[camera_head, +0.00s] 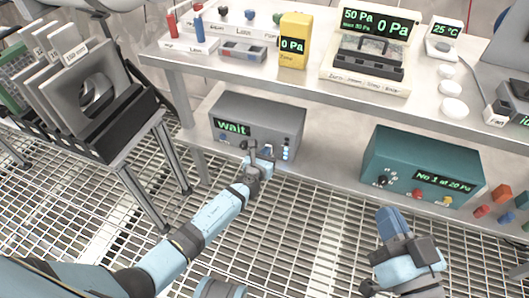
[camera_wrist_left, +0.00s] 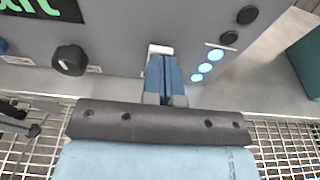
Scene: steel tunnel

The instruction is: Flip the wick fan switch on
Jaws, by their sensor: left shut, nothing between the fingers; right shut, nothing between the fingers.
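A grey box (camera_head: 262,115) with a green "wait" display stands on the lower shelf. Its front has a dark knob (camera_wrist_left: 68,60) and a column of lit blue-white lights (camera_wrist_left: 204,67). My left gripper (camera_head: 268,152) is in front of this box, its blue fingers shut and empty. In the left wrist view its fingertips (camera_wrist_left: 162,58) are at a small white piece (camera_wrist_left: 160,48) on the front panel, which they partly hide. Whether they touch it, or whether it is the fan switch, I cannot tell. My right gripper (camera_head: 390,218) is shut and empty, in front of the lower shelf.
A teal box (camera_head: 425,160) reading "No 1 at 20 Pa" stands on the lower shelf at right. A filter rack (camera_head: 100,125) stands at left.

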